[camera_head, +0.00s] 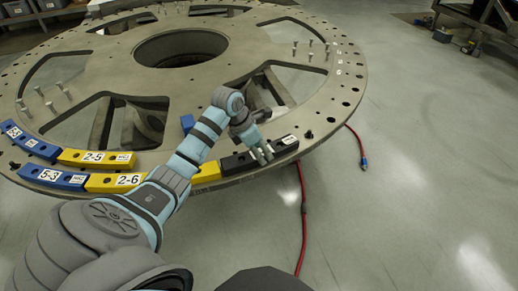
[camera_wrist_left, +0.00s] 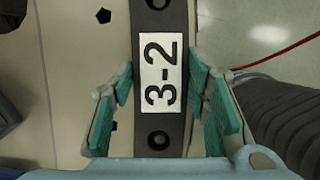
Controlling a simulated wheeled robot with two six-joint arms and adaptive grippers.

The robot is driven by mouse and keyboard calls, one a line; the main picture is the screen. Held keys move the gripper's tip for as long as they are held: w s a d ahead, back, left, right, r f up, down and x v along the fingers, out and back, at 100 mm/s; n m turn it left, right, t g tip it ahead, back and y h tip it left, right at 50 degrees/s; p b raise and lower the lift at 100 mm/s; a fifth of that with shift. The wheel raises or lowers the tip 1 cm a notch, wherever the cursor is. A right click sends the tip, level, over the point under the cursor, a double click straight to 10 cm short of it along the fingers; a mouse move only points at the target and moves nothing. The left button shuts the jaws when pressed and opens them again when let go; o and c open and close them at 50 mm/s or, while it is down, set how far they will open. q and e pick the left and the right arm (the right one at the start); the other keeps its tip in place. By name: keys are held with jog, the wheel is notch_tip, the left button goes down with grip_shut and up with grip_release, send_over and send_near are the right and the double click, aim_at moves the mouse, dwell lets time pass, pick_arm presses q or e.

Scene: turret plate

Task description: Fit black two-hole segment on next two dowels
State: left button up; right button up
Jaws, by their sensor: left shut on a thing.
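A black two-hole segment with a white "3-2" label (camera_wrist_left: 144,120) runs down the middle of the left wrist view, with one hole above and one below the label. My left gripper (camera_wrist_left: 160,92) is shut on it, with green-padded fingers on both sides. In the head view my left gripper (camera_head: 262,156) is at the plate's near rim, over the black segment (camera_head: 237,163). The segment lies along the rim, right of the yellow pieces. I cannot tell whether it sits fully down on dowels. My right gripper is not in view.
The large round turret plate (camera_head: 345,60) has open windows and upright bolts. A yellow 2-6 segment (camera_head: 110,183), a yellow 2-5 segment (camera_head: 85,157) and blue segments line its near left rim. A red cable (camera_head: 303,215) hangs to the floor.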

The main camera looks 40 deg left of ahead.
pick_arm(q)
jog(key=shift+r, duration=0.1)
jog(key=o, duration=1.6)
jog(key=shift+c, duration=0.2)
jog(key=v, duration=1.2)
